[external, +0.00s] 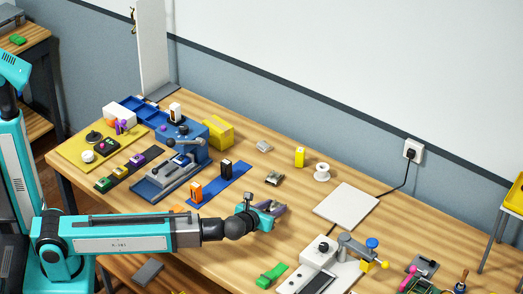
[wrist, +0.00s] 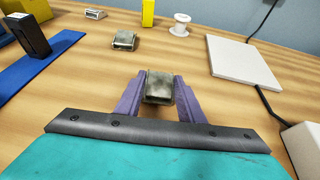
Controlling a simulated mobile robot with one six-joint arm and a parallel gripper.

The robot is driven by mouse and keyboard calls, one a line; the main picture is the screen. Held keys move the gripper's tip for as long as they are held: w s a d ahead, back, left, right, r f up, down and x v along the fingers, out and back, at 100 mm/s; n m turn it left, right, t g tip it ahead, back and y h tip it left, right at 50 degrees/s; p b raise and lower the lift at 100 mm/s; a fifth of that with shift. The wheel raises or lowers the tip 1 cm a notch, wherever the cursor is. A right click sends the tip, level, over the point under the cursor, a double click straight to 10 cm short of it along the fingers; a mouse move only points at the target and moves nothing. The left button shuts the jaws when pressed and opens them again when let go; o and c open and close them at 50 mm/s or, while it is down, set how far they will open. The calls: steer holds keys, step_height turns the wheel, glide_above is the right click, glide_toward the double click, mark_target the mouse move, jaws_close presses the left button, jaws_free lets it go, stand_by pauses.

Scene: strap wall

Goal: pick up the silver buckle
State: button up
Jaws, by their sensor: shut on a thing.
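A silver buckle (wrist: 159,86), worn and greyish, sits between the two purple fingers of my gripper (wrist: 160,92) in the wrist view. The fingers are shut on its left and right sides. In the external view my gripper (external: 279,209) is low over the middle of the table; the held buckle is mostly hidden there. I cannot tell whether the buckle touches the table. A second metal buckle (wrist: 124,41) lies farther back, also in the external view (external: 274,179). A smaller silver buckle (wrist: 95,14) lies beyond it, also in the external view (external: 264,146).
A blue strap (wrist: 38,66) with a black block (wrist: 31,34) lies at left. A white spool (wrist: 180,27), a yellow block (wrist: 148,13) and a white plate (wrist: 240,62) are behind and right. A green piece (external: 271,276) and a white fixture (external: 322,250) stand nearer the front edge.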

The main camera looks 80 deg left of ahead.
steer(key=shift+r, duration=1.3)
steer(key=shift+s+d+r, duration=0.15)
steer(key=shift+s+r, duration=0.05)
steer(key=shift+s, duration=0.3)
steer(key=shift+s+d+r, duration=0.1)
steer(key=shift+s+r, duration=0.1)
steer(key=shift+s, duration=0.25)
steer(key=shift+s+d+r+b, duration=0.1)
steer(key=shift+s+d+b, duration=0.15)
steer(key=shift+s, duration=0.65)
steer(key=shift+s+d+b, duration=0.2)
steer(key=shift+s, duration=0.65)
steer(key=shift+w+b, duration=0.25)
steer(key=shift+b, duration=0.8)
steer(key=b, duration=0.8)
steer(key=s+b, duration=0.1)
steer(key=b, duration=0.8)
steer(key=shift+s+d, duration=0.15)
steer(key=b, duration=0.2)
steer(key=s+b, duration=0.1)
steer(key=b, duration=0.2)
steer(key=shift+s+d, duration=0.2)
steer(key=shift+s, duration=0.05)
